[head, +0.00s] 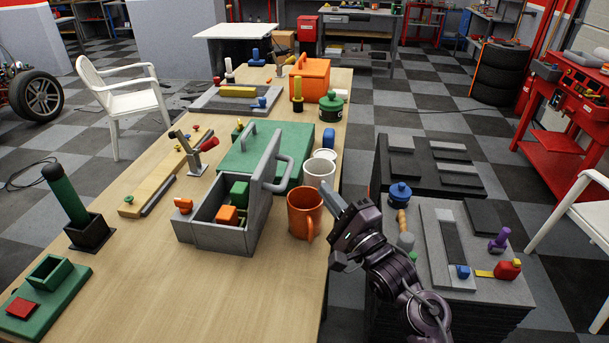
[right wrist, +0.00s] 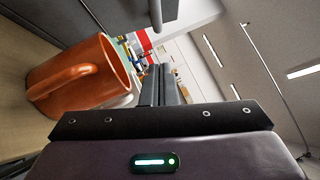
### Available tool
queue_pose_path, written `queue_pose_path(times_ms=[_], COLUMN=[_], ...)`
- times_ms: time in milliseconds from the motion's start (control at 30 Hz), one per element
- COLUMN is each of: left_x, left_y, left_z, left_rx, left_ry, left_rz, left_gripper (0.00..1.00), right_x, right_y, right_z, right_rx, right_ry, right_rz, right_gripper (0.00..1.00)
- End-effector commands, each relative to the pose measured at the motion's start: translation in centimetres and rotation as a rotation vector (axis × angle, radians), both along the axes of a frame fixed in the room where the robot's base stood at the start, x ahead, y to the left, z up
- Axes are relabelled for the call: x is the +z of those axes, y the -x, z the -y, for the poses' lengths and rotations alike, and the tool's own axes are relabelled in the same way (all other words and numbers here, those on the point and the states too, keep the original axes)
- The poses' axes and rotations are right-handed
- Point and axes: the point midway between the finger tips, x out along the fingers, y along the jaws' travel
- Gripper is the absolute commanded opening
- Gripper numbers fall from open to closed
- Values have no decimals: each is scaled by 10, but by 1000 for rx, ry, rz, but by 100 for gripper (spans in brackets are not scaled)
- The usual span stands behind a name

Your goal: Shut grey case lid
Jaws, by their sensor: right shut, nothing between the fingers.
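The grey case (head: 212,236) stands on the wooden table in the head view. Its lid (head: 262,190) is open and stands steeply up on the case's right side, with a grey handle (head: 284,172) on it. A green block (head: 238,193) and an orange block (head: 227,214) lie inside the case. My right gripper (head: 334,199) is shut and empty, to the right of the lid and apart from it, by the table's right edge. Its fingers (right wrist: 164,85) also show shut in the right wrist view. My left gripper is not in view.
An orange mug (head: 304,212) stands between the case and my right gripper; it also shows close by in the right wrist view (right wrist: 80,76). A white mug (head: 319,172) and a green case (head: 291,140) stand behind. The table in front of the grey case is clear.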

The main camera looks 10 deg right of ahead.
Motion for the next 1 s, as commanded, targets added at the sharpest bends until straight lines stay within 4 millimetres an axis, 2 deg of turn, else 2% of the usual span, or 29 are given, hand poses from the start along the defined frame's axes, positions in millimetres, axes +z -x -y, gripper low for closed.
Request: queue_pose_path(times_ms=[100,200,400,833,1000], left_x=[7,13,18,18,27], left_y=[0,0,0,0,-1], left_z=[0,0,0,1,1], left_rx=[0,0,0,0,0], left_ry=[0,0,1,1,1], left_rz=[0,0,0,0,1], left_gripper=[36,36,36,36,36], right_x=[10,15,20,20,26], right_y=[-23,-28,-34,-35,-40], right_z=[-9,-24,-39,-42,-43], right_rx=[2,3,0,0,0], right_ry=[-1,-2,0,3,41], right_rz=[2,-1,0,-1,-17], right_gripper=[0,0,0,0,0])
